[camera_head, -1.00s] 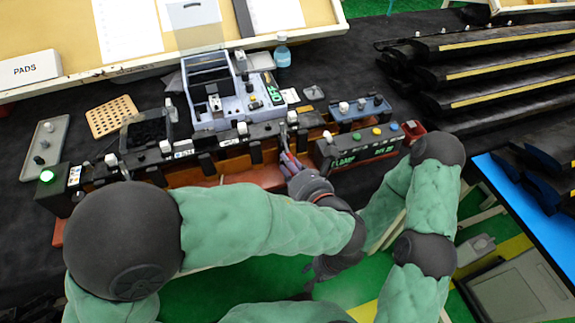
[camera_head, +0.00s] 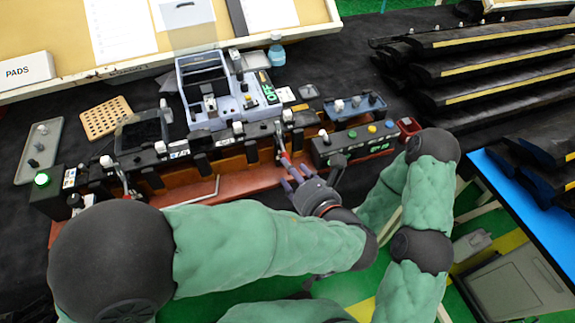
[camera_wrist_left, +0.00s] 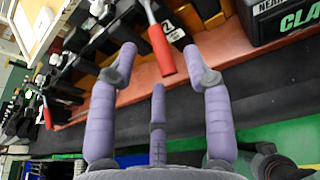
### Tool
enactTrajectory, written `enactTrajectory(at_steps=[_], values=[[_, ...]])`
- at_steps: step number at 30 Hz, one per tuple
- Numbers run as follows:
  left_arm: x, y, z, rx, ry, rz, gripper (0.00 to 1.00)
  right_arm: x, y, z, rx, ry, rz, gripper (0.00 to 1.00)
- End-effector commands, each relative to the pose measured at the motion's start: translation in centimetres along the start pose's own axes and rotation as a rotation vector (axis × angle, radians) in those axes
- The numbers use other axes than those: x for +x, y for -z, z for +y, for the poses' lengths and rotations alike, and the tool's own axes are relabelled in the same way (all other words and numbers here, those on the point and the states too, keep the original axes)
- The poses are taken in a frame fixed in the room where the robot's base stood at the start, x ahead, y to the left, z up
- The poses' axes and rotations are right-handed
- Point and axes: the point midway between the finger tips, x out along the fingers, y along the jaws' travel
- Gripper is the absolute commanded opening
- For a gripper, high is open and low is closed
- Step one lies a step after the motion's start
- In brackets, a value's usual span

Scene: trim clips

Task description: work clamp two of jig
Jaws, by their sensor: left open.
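The jig (camera_head: 240,160) is a long reddish-brown bar with black blocks and white knobs along it. A toggle clamp with a red handle (camera_head: 284,160) stands right of its middle, its lever pointing towards me. My left gripper (camera_head: 288,184) is open, with its purple fingers just in front of that handle. In the left wrist view the red handle (camera_wrist_left: 160,48) lies ahead between the spread fingers, with no visible contact. Another clamp lever (camera_head: 123,180) is at the jig's left end; its red handle (camera_wrist_left: 47,115) shows in the wrist view.
A blue-grey fixture (camera_head: 210,90) stands behind the jig. A bent metal rod (camera_head: 205,196) lies at its front. Dark trim strips (camera_head: 490,65) are stacked at right.

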Motion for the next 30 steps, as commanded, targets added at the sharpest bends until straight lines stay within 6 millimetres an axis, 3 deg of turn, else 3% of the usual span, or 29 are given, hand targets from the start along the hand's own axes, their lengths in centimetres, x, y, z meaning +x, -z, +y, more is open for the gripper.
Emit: enactTrajectory(at_steps=[6,12,18,30], values=[[-4.4,0.0,-0.1,0.0,0.004,-0.002,0.5,0.0,0.0,0.0,0.0,0.0,0.0,0.4],[-7.0,0.1,0.0,0.002,0.002,-0.002,0.5,0.0,0.0,0.0,0.0,0.0,0.0,0.4],[-8.0,0.1,0.0,0.003,0.001,0.001,0.5,0.0,0.0,0.0,0.0,0.0,0.0,0.4],[-8.0,0.1,0.0,0.002,0.0,0.001,0.5,0.0,0.0,0.0,0.0,0.0,0.0,0.4]])
